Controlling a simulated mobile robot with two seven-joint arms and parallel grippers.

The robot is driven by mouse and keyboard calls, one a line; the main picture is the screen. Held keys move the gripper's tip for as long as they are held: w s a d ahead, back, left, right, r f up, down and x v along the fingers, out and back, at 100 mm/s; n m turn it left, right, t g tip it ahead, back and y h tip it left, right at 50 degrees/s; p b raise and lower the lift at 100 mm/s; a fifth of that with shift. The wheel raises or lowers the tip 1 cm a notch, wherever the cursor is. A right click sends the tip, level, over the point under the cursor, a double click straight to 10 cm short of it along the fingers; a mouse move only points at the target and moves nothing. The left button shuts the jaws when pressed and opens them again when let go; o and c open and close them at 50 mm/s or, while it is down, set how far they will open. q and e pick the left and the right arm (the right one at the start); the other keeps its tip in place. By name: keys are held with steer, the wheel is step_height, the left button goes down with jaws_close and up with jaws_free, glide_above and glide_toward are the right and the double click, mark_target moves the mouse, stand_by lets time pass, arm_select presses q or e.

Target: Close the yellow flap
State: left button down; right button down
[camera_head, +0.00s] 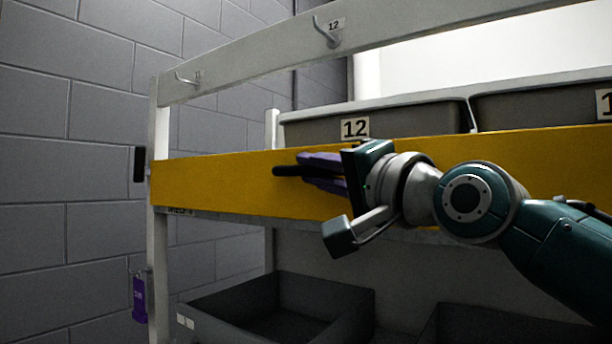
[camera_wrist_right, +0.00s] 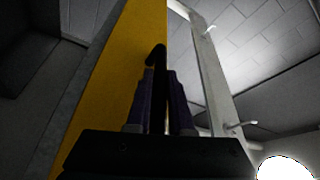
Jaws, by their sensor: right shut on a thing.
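The yellow flap (camera_head: 225,188) is a long panel across the front of the grey stand, standing about upright below the hook rail. Its black handle (camera_head: 283,171) sticks out at its front. My right gripper (camera_head: 308,170) reaches in from the right, with its purple fingers on either side of the handle. In the right wrist view, the handle (camera_wrist_right: 156,57) runs between the two fingers of the gripper (camera_wrist_right: 160,85), beside the yellow flap (camera_wrist_right: 127,65). The gripper is shut on the handle and hides part of it. My left gripper is not in view.
A grey bin labelled 12 (camera_head: 398,122) stands behind the flap, with another at its right. A rail with hooks (camera_head: 327,36) runs above. An open dark bin (camera_head: 345,310) sits below. A purple tag (camera_head: 139,299) hangs by the left post, near a block wall (camera_head: 60,170).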

steer(key=shift+d, duration=0.1)
stand_by(0.3)
steer(key=c, duration=0.8)
jaws_free()
steer(key=shift+w, duration=0.1)
steer(key=shift+s+d+f, duration=0.1)
steer(key=shift+s, duration=0.2)
steer(key=b+v, duration=0.4)
steer(key=v, duration=0.5)
steer(key=shift+b, duration=0.4)
steer(key=shift+s, duration=0.15)
